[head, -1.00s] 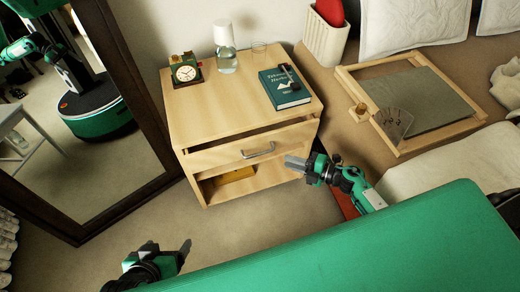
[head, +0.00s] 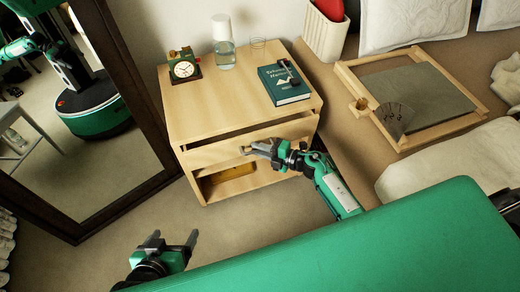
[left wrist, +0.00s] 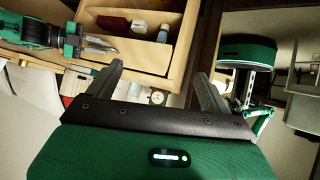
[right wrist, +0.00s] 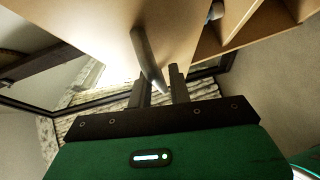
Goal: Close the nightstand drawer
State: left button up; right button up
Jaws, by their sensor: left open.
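The wooden nightstand (head: 220,100) stands against the wall. Its drawer (head: 215,153) is pulled out a little, with a dark gap between the nightstand top and the drawer front. My right gripper (head: 252,148) is at the drawer front and covers most of the handle. In the right wrist view, the metal handle (right wrist: 146,52) runs down between my close-set right fingers (right wrist: 163,88), which look shut on it. My left gripper (head: 172,240) is open and empty, low in front of the nightstand. Its spread fingers (left wrist: 158,88) also show in the left wrist view.
A yellow item (head: 232,173) lies in the lower shelf. A mirror (head: 125,100) stands left, a bed right. Floor before the nightstand is clear.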

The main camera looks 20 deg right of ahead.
aim_at(258, 142)
grip_shut()
jog(key=w, duration=0.3)
jog(key=shift+w+b, duration=0.35)
pick_arm(q)
jog(key=shift+w+d+r+t+h, duration=0.1)
jog(key=shift+d+t+h, duration=0.2)
jog(key=shift+d+t, duration=0.3)
pick_arm(e)
jog(key=shift+w, duration=0.2)
pick_arm(q)
jog(key=shift+w, duration=0.1)
pick_arm(e)
jog(key=shift+o, duration=0.2)
grip_release()
jog(key=shift+w, duration=0.1)
jog(key=shift+r, duration=0.1)
pick_arm(q)
jog(key=a+g, duration=0.1)
jog(key=s+a+g+y+p, duration=0.1)
jog(key=a, duration=0.1)
jog(key=shift+s+p, duration=0.1)
jog(key=shift+p, duration=0.2)
pick_arm(e)
jog(key=v, duration=1.4)
jog(key=shift+f, duration=0.25)
